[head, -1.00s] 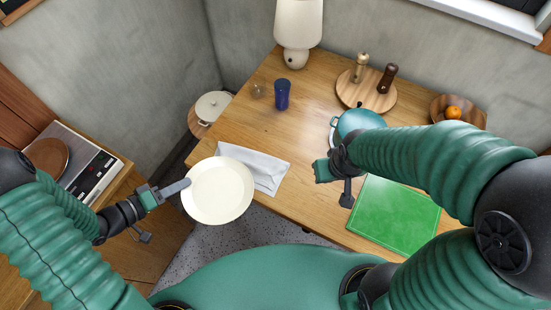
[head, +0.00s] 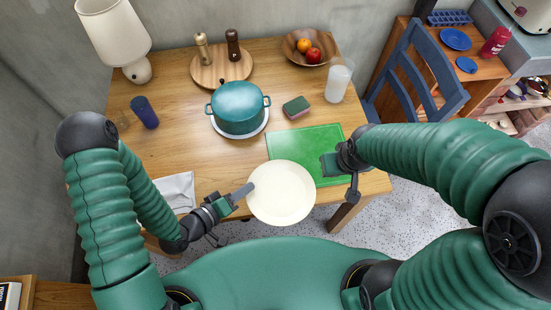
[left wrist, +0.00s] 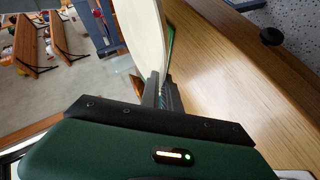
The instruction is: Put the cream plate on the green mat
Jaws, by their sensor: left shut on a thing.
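The cream plate (head: 282,192) is held up by its left rim in my left gripper (head: 243,193). In the head view it covers the near left part of the green mat (head: 308,146), which lies flat at the table's near right. The plate looks raised above the table's front edge; its height is hard to tell. In the left wrist view the plate (left wrist: 143,35) rises edge-on from the fingers (left wrist: 160,90). My right gripper (head: 345,175) is over the mat's right edge, just right of the plate; its finger gap is unclear.
A teal pot (head: 238,108) stands behind the mat, with a sponge (head: 296,107) and a clear jug (head: 339,82) nearby. A blue cup (head: 145,112) and a grey cloth (head: 176,191) are on the left. A blue chair (head: 418,85) stands right of the table.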

